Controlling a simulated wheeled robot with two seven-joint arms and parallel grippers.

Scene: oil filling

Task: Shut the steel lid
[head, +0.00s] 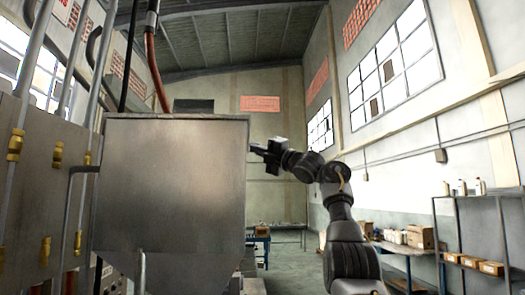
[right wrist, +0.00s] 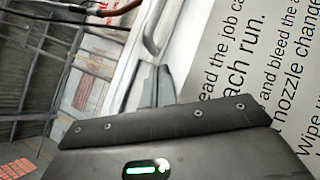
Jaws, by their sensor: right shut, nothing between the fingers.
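A large steel tank (head: 170,200) fills the left middle of the head view. Its top rim (head: 175,117) is near eye height, so I cannot make out the lid's position there. My right gripper (head: 257,149) is beside the tank's upper right edge, its fingers pointing left toward it. In the right wrist view, the closed, empty fingers (right wrist: 157,86) point toward a pale metal edge with a raised, handle-like bar (right wrist: 157,30). I cannot tell whether this belongs to the lid or whether the fingers touch it. My left gripper is not in view.
A panel with printed text (right wrist: 250,70) is close on the right of the wrist view. Pipes with brass fittings (head: 15,145) stand left of the tank, and a red hose (head: 157,70) hangs above it. A shelf (head: 475,230) and bench stand at the right. The floor (head: 300,272) shows some free room.

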